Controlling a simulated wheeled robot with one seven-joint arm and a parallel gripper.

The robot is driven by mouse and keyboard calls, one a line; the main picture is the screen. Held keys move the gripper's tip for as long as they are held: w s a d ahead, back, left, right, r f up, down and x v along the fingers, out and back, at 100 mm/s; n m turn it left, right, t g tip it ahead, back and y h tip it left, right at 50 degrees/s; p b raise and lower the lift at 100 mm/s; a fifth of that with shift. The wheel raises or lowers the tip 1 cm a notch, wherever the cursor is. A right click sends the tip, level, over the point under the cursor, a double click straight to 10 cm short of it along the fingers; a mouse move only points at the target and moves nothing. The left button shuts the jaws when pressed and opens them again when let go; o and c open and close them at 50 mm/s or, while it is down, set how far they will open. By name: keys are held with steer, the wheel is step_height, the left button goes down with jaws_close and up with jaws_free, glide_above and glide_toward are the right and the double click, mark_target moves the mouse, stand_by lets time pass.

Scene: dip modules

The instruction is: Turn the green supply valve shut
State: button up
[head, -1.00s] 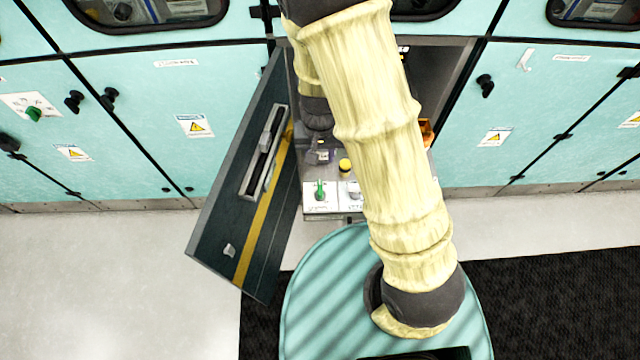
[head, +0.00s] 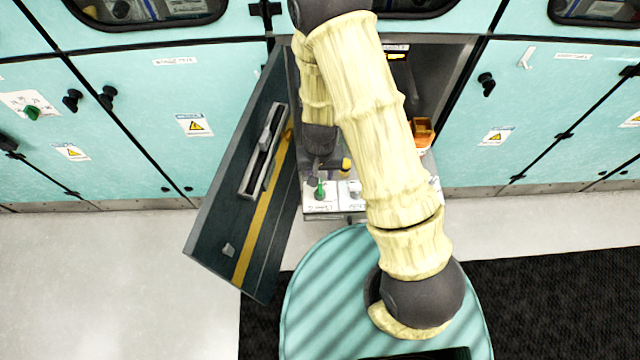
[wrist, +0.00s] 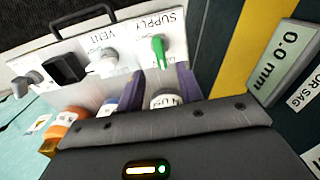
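The green supply valve (head: 320,189) stands on the white panel of the open cabinet in the head view. In the wrist view its green lever (wrist: 158,50) sits on a pale round base beside the printed word SUPPLY, the lever pointing towards the gripper side. My gripper (wrist: 161,72) is open, its two purple fingers apart with the lever's near end roughly in line with the gap. I cannot tell whether either finger touches the lever.
A round-capped part (wrist: 165,98) shows between the fingers. An orange bin (head: 423,132) is deeper right. The dark open door (head: 225,195) stands close on the left.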

mark_target(320, 187)
step_height(320, 187, down, 7)
steer(key=shift+f, duration=0.1)
stand_by(0.3)
jaws_close()
